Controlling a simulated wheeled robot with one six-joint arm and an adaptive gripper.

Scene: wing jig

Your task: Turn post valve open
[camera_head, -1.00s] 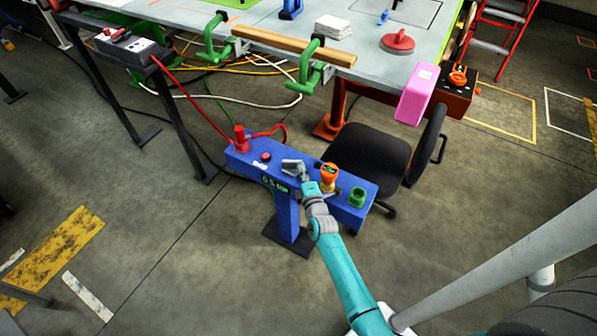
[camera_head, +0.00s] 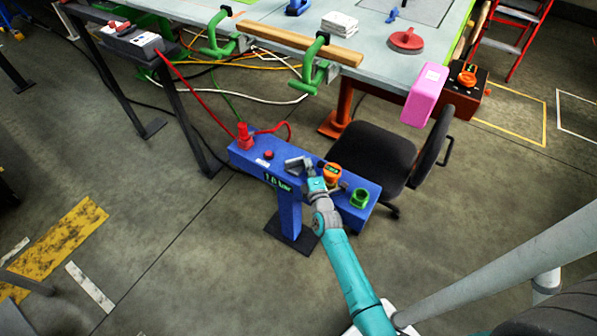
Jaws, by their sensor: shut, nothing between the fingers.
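A blue post (camera_head: 291,215) carries a long blue top box (camera_head: 243,158) with its fittings. On it are a red hose fitting (camera_head: 244,137), a red button (camera_head: 268,154), an orange knob (camera_head: 332,172) and a green ring-shaped part (camera_head: 359,198). A green readout (camera_head: 279,183) on the front appears to say "1.0 bar". My gripper (camera_head: 298,164) is shut and empty above the top box, between the red button and the orange knob. My wrist stands close to the knob and hides its lower part. I cannot tell whether they touch.
A black chair (camera_head: 370,160) stands just behind the post's right end. A workbench (camera_head: 280,22) with green clamps is behind, with a pink block (camera_head: 426,94) at its right corner. Red hoses run from the fitting. The floor left of the post is clear.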

